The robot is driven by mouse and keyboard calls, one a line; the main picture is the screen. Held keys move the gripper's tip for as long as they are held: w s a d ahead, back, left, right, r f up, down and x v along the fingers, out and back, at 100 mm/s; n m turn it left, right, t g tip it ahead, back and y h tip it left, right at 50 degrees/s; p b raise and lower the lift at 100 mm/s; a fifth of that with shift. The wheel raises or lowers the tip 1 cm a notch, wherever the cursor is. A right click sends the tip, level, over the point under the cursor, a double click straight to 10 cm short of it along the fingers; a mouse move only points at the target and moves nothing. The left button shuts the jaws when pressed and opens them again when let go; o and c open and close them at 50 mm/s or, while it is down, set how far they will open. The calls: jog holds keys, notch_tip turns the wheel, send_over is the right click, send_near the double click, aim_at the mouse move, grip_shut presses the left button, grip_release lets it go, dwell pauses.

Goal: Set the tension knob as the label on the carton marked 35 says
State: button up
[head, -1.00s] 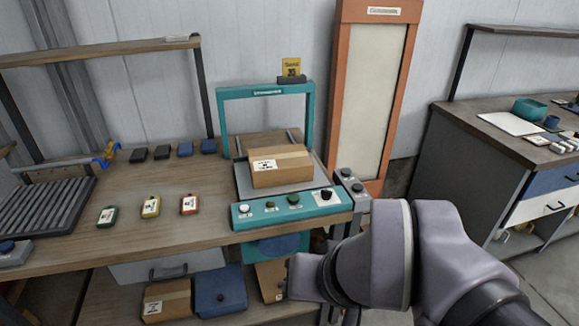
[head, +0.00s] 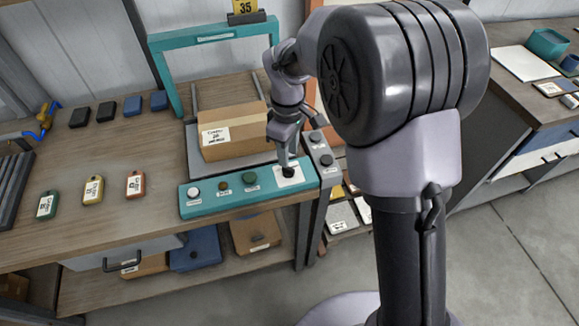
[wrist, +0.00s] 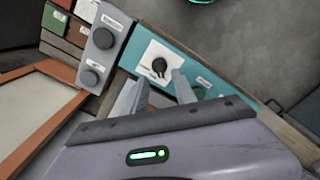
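The tension knob, a black knob (head: 288,172) on a white plate, sits at the right end of the teal control panel (head: 215,208). It also shows in the wrist view (wrist: 159,66). My gripper (head: 285,160) points down at this knob from above. In the wrist view its two fingers (wrist: 160,78) are apart, one on each side just short of the knob; I cannot tell whether they touch it. A brown carton (head: 245,142) with a white label (head: 216,137) lies behind the panel under the teal frame (head: 160,60). The label's print is too small to read surely.
A yellow sign reading 35 (head: 245,8) stands on the teal frame. A white, a brown and a green button (head: 250,179) sit left of the knob. A grey box with two dark knobs (head: 320,148) stands close to the right. Coloured tags (head: 93,190) lie on the bench.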

aim_at(289, 168)
notch_tip(289, 168, down, 6)
jog(key=shift+r+b, duration=0.25)
jog(key=shift+b, duration=0.55)
grip_shut()
